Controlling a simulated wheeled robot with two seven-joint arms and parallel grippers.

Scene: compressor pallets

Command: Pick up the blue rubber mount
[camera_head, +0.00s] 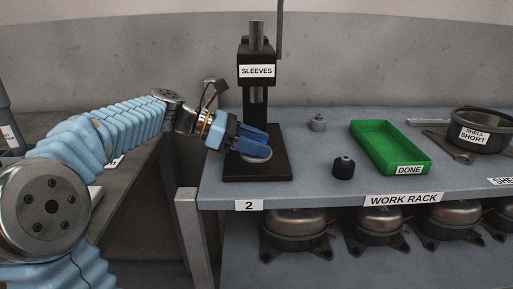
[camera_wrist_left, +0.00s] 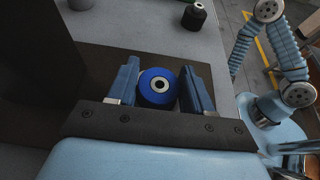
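The blue rubber mount (camera_wrist_left: 158,88) shows in the left wrist view as a round blue body with a metal ring and dark hole in its middle. My left gripper (camera_wrist_left: 160,85) has one finger on each side of it, with no clear gap, and looks shut on it. In the head view my left gripper (camera_head: 252,141) is low over the black base (camera_head: 275,170) of the press labelled SLEEVES, above a pale round plate (camera_head: 257,157). Its fingers largely hide the mount there. My right gripper is not in view.
The press column (camera_head: 257,75) stands close behind the left gripper. A black mount (camera_head: 343,168) and a small grey part (camera_head: 318,122) stand to the right. Further right are the green DONE tray (camera_head: 420,160) and a dark SHELL SHORT pan (camera_head: 482,133). Compressors (camera_head: 296,222) sit on the shelf below.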

